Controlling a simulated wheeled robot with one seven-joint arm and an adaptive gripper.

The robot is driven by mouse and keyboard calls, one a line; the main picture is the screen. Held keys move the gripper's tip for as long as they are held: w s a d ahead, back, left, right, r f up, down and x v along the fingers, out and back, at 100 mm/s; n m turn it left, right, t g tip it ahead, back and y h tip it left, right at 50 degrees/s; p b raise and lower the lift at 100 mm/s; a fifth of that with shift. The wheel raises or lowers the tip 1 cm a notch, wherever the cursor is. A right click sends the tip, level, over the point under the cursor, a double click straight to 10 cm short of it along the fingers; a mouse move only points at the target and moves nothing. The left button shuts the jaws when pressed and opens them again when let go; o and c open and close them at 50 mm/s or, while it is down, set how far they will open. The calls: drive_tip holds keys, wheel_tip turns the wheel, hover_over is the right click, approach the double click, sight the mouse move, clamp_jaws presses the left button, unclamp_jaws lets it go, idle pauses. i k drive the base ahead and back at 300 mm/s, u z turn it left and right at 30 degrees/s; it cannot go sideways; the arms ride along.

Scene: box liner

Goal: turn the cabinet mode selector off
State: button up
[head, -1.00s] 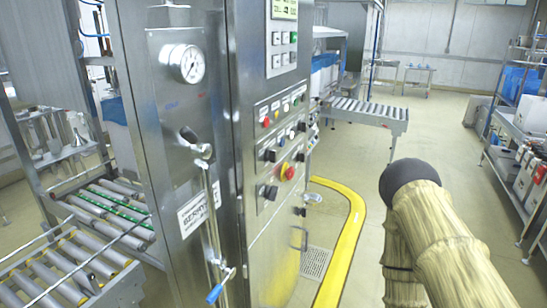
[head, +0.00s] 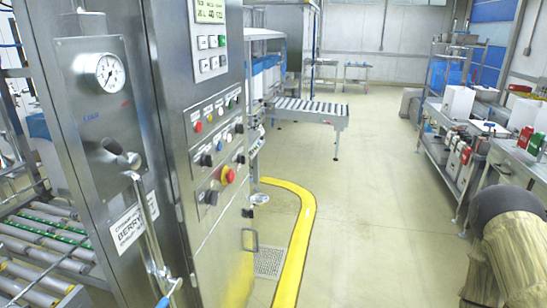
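The steel control cabinet (head: 215,265) stands at the left centre of the head view. The labels are too small to read, so I cannot tell which is the mode selector. My arm, in a tan sleeve, shows at the lower right, well apart from the cabinet. My gripper is not in view.
A yellow floor rail (head: 300,230) curves around the cabinet's base. A roller conveyor (head: 312,108) stands behind it. Benches with boxes (head: 458,102) line the right side. The floor (head: 365,190) between them is clear. A gauge panel and pipe are on the cabinet's front.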

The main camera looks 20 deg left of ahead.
sight(206, 160)
drive_tip(key=z, duration=0.15)
drive_tip(key=k, duration=0.55)
drive_tip(key=u, duration=0.95)
drive_tip(key=i, duration=0.5)
